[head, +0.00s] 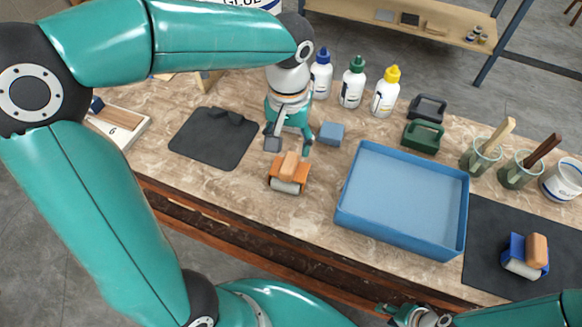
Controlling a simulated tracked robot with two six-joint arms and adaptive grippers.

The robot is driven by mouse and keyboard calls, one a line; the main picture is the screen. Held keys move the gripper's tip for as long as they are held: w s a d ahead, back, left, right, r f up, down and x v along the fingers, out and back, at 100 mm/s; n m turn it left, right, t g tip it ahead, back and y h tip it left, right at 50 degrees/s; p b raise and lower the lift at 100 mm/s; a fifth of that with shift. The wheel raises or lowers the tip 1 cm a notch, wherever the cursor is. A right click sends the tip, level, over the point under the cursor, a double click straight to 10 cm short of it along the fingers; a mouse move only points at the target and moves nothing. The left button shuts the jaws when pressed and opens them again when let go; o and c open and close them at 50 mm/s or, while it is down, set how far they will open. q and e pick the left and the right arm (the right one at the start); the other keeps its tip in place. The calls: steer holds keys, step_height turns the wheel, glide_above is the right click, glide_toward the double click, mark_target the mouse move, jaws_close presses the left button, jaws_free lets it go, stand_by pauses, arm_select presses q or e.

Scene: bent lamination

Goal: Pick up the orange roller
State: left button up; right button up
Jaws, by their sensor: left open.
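The orange roller (276,183) sits on the bench near its front edge, left of the blue tray. It has an orange frame, a light wooden handle pointing up and back, and a pale cylinder at the front. My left gripper (289,146) is open and points down just behind the roller, its two fingers apart on either side of the handle's far end in the picture. I cannot tell whether they touch it. My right gripper (413,316) shows only partly at the bottom edge, and its jaws cannot be made out.
A blue tray (353,221) stands right of the roller. A small blue-grey block (332,134) lies close to my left gripper. A dark mat (206,148) is at left; another mat (489,281) holds a blue roller (525,262). Glue bottles (352,84) and cups (481,158) stand behind.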

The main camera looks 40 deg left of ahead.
mark_target(289, 162)
arm_select(q)
steer(key=shift+s+d+f, duration=0.1)
steer(key=shift+s+f, duration=0.05)
steer(key=shift+f, duration=1.4)
steer(key=shift+s+d+f, duration=0.1)
steer(key=shift+f, duration=1.45)
jaws_close()
